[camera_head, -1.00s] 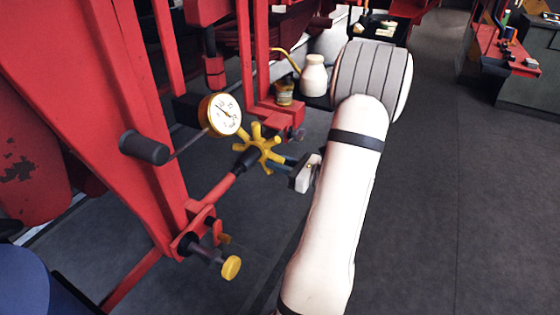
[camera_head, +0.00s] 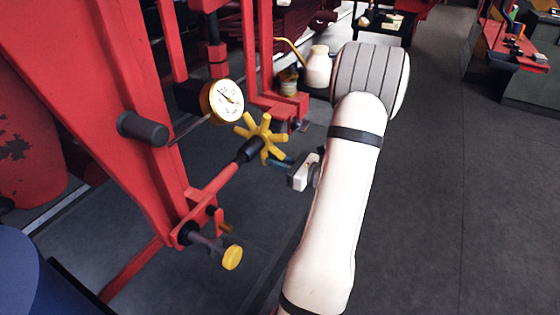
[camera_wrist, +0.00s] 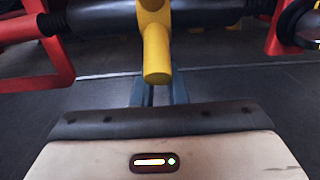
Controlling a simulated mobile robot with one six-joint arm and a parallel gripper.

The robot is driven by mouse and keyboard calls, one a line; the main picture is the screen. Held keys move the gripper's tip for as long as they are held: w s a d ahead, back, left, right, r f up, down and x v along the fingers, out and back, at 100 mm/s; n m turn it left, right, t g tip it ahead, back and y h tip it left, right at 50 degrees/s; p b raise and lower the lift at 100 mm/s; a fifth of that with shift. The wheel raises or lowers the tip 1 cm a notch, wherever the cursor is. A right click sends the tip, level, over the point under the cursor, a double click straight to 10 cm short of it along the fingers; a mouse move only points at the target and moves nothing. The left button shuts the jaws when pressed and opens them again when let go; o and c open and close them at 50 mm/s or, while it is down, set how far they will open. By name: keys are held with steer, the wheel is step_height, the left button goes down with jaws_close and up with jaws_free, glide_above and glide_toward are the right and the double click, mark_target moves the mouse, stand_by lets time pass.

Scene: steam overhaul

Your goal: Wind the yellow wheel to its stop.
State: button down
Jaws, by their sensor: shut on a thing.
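The yellow wheel (camera_head: 261,138) has several stubby spokes and sits on a black hub at the end of a red shaft, left of my arm in the head view. My gripper (camera_head: 282,162), with blue-grey fingers, reaches it from the right, at its lower right spokes. In the wrist view, one yellow spoke (camera_wrist: 157,55) points toward the camera, over the fingers of my gripper (camera_wrist: 153,90). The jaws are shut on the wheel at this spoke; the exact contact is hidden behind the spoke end.
A round dial gauge (camera_head: 226,101) stands just above left of the wheel. A black cylindrical handle (camera_head: 143,129) and a yellow-ended knob (camera_head: 232,257) stick out from the red frame (camera_head: 133,110). A cream bottle (camera_head: 318,68) stands behind. The floor (camera_head: 450,210) at right is clear.

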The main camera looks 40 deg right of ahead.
steer(key=shift+w, duration=0.1)
steer(key=shift+w+a+f+b, duration=0.2)
steer(key=shift+w+f+b, duration=0.15)
steer(key=shift+f, duration=0.2)
steer(key=c, duration=1.2)
jaws_free()
steer(key=shift+c, duration=0.2)
steer(key=v, duration=0.6)
steer(key=shift+p, duration=0.3)
steer(key=p, duration=0.2)
glide_toward(282, 141)
steer(key=w, duration=0.5)
steer(key=shift+a+f+b+x, duration=0.15)
steer(key=shift+b+x, duration=0.05)
steer(key=shift+x, duration=0.75)
steer(key=shift+a+f+b+x, duration=0.1)
steer(key=shift+f+b+x, duration=0.1)
steer(key=shift+x, duration=0.8)
steer(key=shift+a+f+b+x, duration=0.15)
steer(key=shift+x, duration=0.8)
